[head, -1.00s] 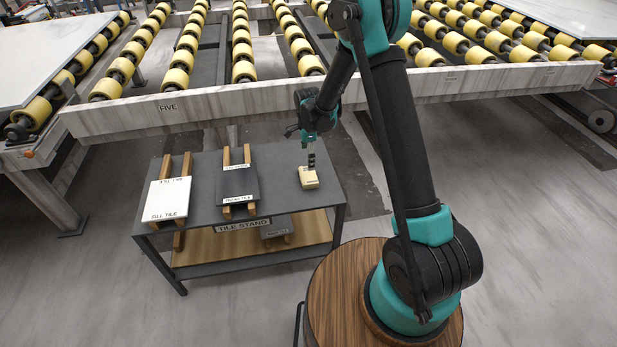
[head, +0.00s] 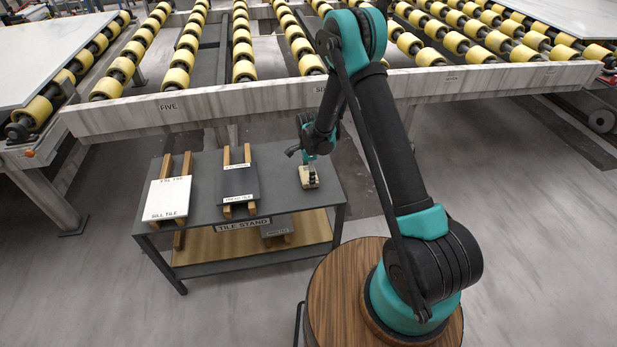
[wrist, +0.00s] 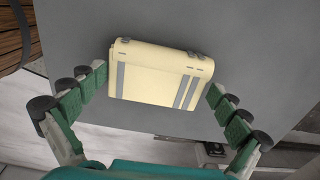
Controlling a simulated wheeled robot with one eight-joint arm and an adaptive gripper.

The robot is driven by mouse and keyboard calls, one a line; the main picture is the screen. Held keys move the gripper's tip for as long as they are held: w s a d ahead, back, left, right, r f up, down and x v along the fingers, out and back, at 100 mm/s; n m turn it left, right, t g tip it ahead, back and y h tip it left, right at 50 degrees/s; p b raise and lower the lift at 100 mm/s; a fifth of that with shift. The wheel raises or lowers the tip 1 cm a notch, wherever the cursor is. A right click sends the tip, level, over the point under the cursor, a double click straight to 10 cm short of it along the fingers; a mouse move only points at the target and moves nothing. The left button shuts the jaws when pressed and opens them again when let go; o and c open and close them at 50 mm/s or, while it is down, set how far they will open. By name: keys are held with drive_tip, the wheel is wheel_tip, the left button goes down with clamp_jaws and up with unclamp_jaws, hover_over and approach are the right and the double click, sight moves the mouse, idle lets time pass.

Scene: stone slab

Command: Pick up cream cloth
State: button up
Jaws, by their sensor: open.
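The cream cloth (wrist: 150,80) is a folded pad with grey stripes, lying on the grey top of the tile stand (head: 275,160). In the head view the cloth (head: 308,183) is at the right part of the stand, partly hidden by my gripper (head: 309,172). In the wrist view my gripper (wrist: 157,95) is open, with one finger near the cloth's left edge and the other near its right edge. Whether the fingers touch the cloth I cannot tell.
A white sill tile (head: 167,198) and a dark tile (head: 237,184) rest on wooden strips on the stand, left of the cloth. A roller conveyor with a pale beam (head: 220,102) runs behind the stand. The stand's lower shelf (head: 195,250) holds another tile.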

drive_tip(key=c, duration=0.8)
drive_tip(key=shift+r, duration=0.1)
wheel_tip(320, 180, up, 20)
drive_tip(key=shift+f, duration=0.1)
